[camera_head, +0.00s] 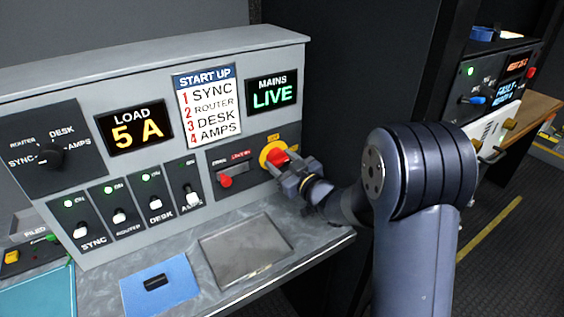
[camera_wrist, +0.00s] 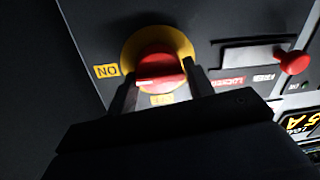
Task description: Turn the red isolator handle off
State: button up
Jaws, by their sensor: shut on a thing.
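The red isolator handle (camera_head: 279,157) sits on a round yellow plate at the right of the grey panel. In the wrist view the red handle (camera_wrist: 158,72) shows on its yellow plate (camera_wrist: 131,50), with a yellow "ON" label at its left and another label, partly hidden, below. My gripper (camera_head: 283,167) reaches the handle from the front right. In the wrist view my gripper's fingers (camera_wrist: 160,88) lie on either side of the handle, shut on it. The mains display (camera_head: 272,93) reads "LIVE". The load display (camera_head: 136,130) reads "5 A".
A small red knob (camera_head: 225,181) on a slotted plate is left of the handle. Several toggle switches (camera_head: 119,216) with green lamps line the lower panel. A blue mat (camera_head: 160,292) and a grey tray (camera_head: 245,252) lie on the desk below. A dark cabinet stands behind the arm.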

jog(key=shift+c, duration=1.4)
jog(key=shift+b, duration=0.3)
jog(key=n+b, duration=0.2)
jog(key=b, duration=0.1)
jog(key=shift+f+b, duration=0.25)
jog(key=shift+b, duration=0.05)
jog(key=n+b, duration=0.5)
jog(key=b, duration=0.1)
jog(key=shift+r+n, duration=0.1)
jog(key=shift+n, duration=0.3)
jog(key=n+h+b, duration=0.1)
jog(key=n+b, duration=0.3)
jog(key=n, duration=0.1)
jog(key=shift+s+a+b, duration=0.1)
jog(key=shift+b, duration=0.25)
jog(key=shift+r+n+b, duration=0.2)
jog(key=shift+n+b, duration=1.4)
jog(key=shift+n, duration=0.6)
